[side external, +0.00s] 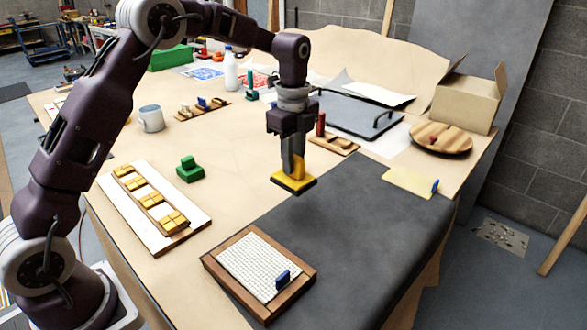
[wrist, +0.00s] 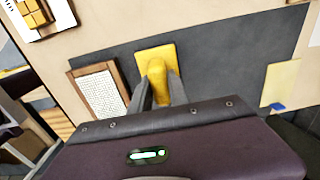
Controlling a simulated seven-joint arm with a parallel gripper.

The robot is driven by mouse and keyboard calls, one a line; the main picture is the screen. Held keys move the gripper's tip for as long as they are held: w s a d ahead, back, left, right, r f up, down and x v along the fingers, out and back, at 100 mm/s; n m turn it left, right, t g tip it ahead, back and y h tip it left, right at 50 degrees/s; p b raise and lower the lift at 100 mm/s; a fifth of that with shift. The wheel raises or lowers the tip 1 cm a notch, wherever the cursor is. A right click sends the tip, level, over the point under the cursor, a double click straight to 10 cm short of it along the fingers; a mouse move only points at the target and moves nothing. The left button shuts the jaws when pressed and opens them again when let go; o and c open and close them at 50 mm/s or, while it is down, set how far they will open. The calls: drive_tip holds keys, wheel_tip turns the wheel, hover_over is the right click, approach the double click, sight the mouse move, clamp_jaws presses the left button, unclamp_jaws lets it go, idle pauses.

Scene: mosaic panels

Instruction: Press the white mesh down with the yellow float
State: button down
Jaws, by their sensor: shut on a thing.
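The yellow float (side external: 297,182) has a dark underside and is held in my gripper (side external: 292,158), which is shut on its handle. The float hangs above the table near the far left edge of the dark mat, apart from the mesh. In the wrist view the float (wrist: 157,60) sits between the fingers of my gripper (wrist: 160,88). The white mesh (side external: 252,265) lies in a wooden frame at the front of the mat, with a small blue piece (side external: 282,279) at its lower right. The mesh (wrist: 103,94) also shows left of the float in the wrist view.
The dark mat (side external: 370,235) is mostly bare. A green block (side external: 189,170) and a white board (side external: 190,222) with yellow tiles are to the left. A pale yellow sheet (side external: 408,182) with a blue piece lies right. A cardboard box (side external: 465,102) stands behind.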

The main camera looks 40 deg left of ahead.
drive_tip(key=c, duration=2)
unclamp_jaws()
clamp_jaws()
drive_tip(key=s+d, duration=0.2)
drive_tip(key=s, duration=0.7)
drive_tip(key=s+d, duration=0.2)
drive_tip(key=s, duration=0.7)
drive_tip(key=shift+a+f, duration=0.1)
drive_tip(key=shift+f, duration=2.85)
drive_tip(key=shift+f, duration=0.55)
wheel_tip(320, 180, up, 7)
